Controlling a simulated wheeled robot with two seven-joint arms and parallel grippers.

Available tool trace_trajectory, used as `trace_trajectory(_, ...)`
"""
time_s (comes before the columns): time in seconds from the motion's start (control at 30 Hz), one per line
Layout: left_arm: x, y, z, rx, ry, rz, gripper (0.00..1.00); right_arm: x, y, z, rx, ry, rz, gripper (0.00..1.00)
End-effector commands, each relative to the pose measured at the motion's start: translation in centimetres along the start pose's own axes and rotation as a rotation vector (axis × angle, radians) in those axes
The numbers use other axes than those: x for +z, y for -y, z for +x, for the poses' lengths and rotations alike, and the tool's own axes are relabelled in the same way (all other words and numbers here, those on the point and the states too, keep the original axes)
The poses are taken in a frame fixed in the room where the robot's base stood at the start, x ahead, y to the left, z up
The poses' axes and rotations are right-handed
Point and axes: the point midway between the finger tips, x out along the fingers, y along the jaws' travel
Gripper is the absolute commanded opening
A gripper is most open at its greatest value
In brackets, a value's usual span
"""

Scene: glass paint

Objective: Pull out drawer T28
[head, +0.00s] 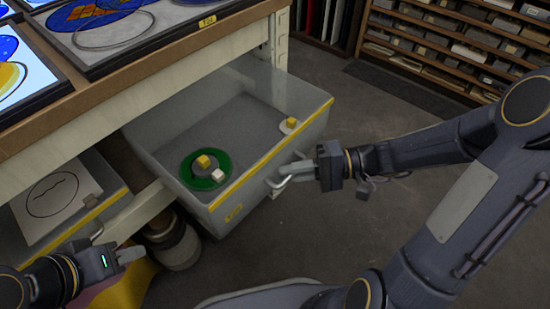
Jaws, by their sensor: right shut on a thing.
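A second yellow cube (291,122) sits on a pale round piece in the far right corner. My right gripper (296,172) is shut on the drawer's handle (278,183) at the front. My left gripper (112,243) is at the lower left, apart from this drawer; its finger opening is unclear.
Another drawer (90,212) at the left holds a white sheet with a drawn circle. A grey cylindrical container (176,246) stands on the floor between the drawers. Framed glass panels (100,30) lie on the bench. A shelf rack (460,45) is at the back right. Floor right of the drawer is clear.

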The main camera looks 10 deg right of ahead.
Motion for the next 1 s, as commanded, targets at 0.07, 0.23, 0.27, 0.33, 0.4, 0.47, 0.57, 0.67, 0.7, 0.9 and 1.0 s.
trace_trajectory(0.07,0.0,0.0,0.0,0.0,0.0,0.0,0.36,0.6,-0.2,-0.6,0.001,-0.001,0.001,0.0)
trace_trajectory(0.23,0.0,0.0,0.0,0.0,0.0,0.0,0.36,1.2,-0.4,-1.2,0.001,0.001,0.0,0.0)
trace_trajectory(0.27,0.0,0.0,0.0,0.0,0.0,0.0,0.36,1.2,-0.4,-1.2,0.001,0.002,0.0,0.0)
trace_trajectory(0.33,0.0,0.0,0.0,0.0,0.0,0.0,0.36,1.3,-0.4,-1.3,0.001,0.002,0.0,0.0)
trace_trajectory(0.4,0.0,0.0,0.0,0.0,0.0,0.0,0.36,1.3,-0.4,-1.3,0.001,0.002,0.0,0.0)
trace_trajectory(0.47,0.0,0.0,0.0,0.0,0.0,0.0,0.36,1.3,-0.4,-1.3,0.001,0.002,-0.001,0.0)
trace_trajectory(0.57,0.0,0.0,0.0,0.0,0.0,0.0,0.36,1.3,-0.4,-1.3,0.001,0.002,-0.001,0.0)
trace_trajectory(0.67,0.0,0.0,0.0,0.0,0.0,0.0,0.36,1.3,-0.4,-1.3,0.001,0.002,-0.001,0.15)
trace_trajectory(0.7,0.0,0.0,0.0,0.0,0.0,0.0,0.36,1.3,-0.4,-1.3,0.001,0.002,-0.001,0.2)
trace_trajectory(0.9,0.0,0.0,0.0,0.0,0.0,0.0,0.36,1.3,-0.4,-1.3,0.001,0.001,-0.001,0.2)
trace_trajectory(1.0,-0.1,-0.1,-0.1,0.0,0.0,0.0,0.36,1.2,-0.3,-1.5,0.001,0.0,-0.001,0.2)
